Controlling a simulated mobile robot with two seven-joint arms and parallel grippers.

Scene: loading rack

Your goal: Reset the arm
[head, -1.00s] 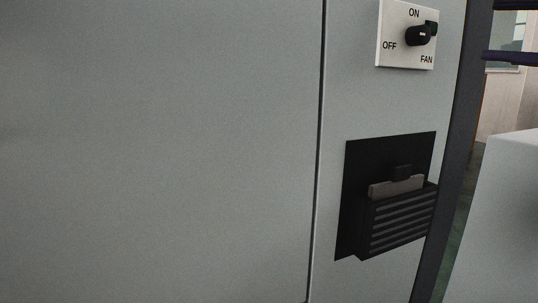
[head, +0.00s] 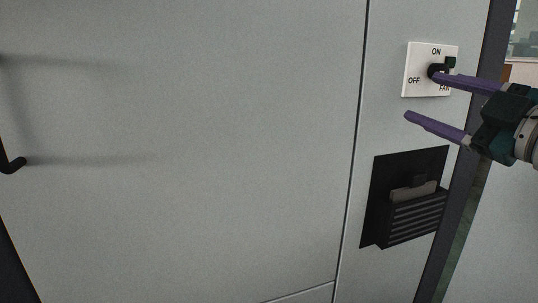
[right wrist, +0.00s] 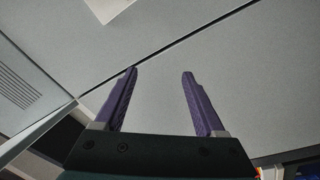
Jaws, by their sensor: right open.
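My right gripper (head: 420,96) comes in from the right edge in the head view, with its two purple fingers spread wide and nothing between them. Its upper finger overlaps the lower right of the white fan switch plate (head: 413,65). Its lower finger lies below the plate, in front of the grey panel. I cannot tell whether a finger touches the black knob (head: 434,71). In the right wrist view the open fingers of the gripper (right wrist: 160,72) point at grey panels. My left gripper is not in view.
A black holder (head: 408,220) with a grey item in it is on the narrow panel below the switch. A wide grey door panel (head: 200,150) fills the middle and left. A black handle (head: 12,164) shows at the left edge. A dark post (head: 440,250) borders the panel.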

